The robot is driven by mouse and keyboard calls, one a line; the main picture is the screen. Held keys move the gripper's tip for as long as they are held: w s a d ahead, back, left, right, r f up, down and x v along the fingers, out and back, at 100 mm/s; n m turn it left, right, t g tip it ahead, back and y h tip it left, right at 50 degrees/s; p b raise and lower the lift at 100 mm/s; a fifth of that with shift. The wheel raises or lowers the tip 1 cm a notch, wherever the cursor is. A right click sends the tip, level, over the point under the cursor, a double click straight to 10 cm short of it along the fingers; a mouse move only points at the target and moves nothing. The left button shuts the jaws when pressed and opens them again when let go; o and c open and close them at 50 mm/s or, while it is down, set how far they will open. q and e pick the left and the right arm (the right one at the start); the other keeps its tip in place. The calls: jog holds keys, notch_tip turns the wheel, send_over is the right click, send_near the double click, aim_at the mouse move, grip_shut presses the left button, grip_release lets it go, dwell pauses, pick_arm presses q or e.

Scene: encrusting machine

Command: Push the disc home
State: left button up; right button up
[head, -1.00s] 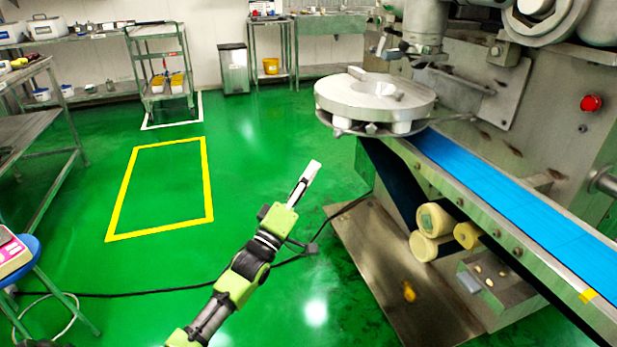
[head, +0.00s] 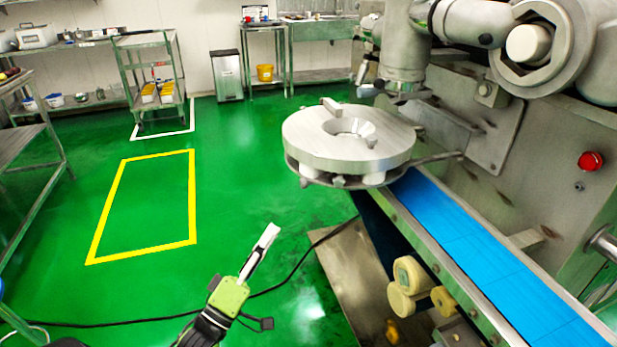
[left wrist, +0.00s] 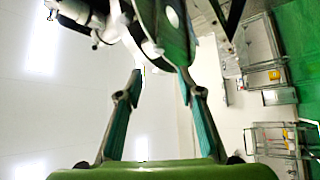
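The disc (head: 308,143) is a thick, round, pale metal ring with a hole in its middle and a small bar on its top. My right gripper is not in view.
The blue conveyor belt (head: 470,245) runs down to the lower right, with cream rollers (head: 404,285) beneath it. A red button (head: 591,161) is on the machine's side. A black cable (head: 300,273) lies on the floor. The green floor left of the machine is clear, around a yellow outline (head: 192,200).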

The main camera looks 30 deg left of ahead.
aim_at(301, 187)
pick_arm(q)
jog(key=x, duration=1.3)
jog(key=shift+w+r, duration=0.2)
jog(key=shift+r, duration=0.05)
jog(key=shift+d, duration=0.1)
grip_shut()
